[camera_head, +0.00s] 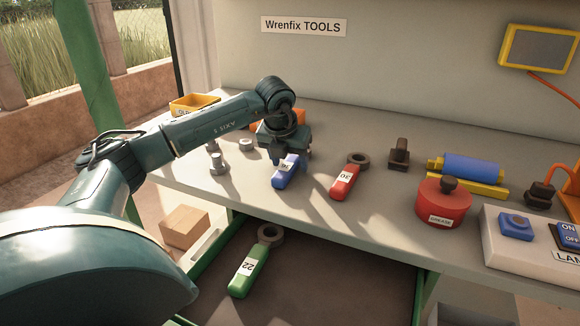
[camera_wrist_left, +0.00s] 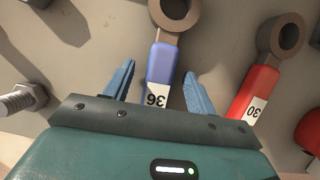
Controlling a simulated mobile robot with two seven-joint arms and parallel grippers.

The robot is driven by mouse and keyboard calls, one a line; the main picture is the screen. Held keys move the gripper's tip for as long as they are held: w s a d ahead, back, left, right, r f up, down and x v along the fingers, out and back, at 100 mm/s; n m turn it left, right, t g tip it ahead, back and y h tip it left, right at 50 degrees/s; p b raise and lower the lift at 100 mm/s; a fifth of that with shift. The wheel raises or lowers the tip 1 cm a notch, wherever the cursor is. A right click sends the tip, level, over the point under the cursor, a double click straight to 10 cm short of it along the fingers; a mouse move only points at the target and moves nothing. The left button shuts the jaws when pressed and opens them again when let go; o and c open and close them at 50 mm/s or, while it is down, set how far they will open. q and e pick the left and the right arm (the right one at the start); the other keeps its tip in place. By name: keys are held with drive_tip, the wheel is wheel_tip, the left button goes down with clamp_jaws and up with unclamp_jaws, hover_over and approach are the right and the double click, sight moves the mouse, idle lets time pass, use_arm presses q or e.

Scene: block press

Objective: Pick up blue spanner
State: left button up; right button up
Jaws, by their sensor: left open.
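The blue spanner (camera_head: 287,172) lies on the workbench, with a white label on its handle. In the left wrist view the blue spanner (camera_wrist_left: 162,62) shows its ring end at the top and a label that reads 36. My left gripper (camera_head: 282,158) is above it and hides its ring end in the head view. In the left wrist view my left gripper (camera_wrist_left: 160,80) is open, with one blue finger on each side of the handle and a gap on both sides. My right gripper is not in view.
A red spanner (camera_head: 345,181) labelled 30 lies just right of the blue one. Bolts (camera_head: 217,160) stand to the left. A red grease tin (camera_head: 443,200) and a blue roller (camera_head: 472,168) are farther right. A green spanner (camera_head: 248,271) lies below the bench.

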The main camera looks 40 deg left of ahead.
use_arm(q)
drive_tip(key=shift+f, duration=0.25)
drive_tip(key=shift+c, duration=0.4)
clamp_jaws()
idle(0.4)
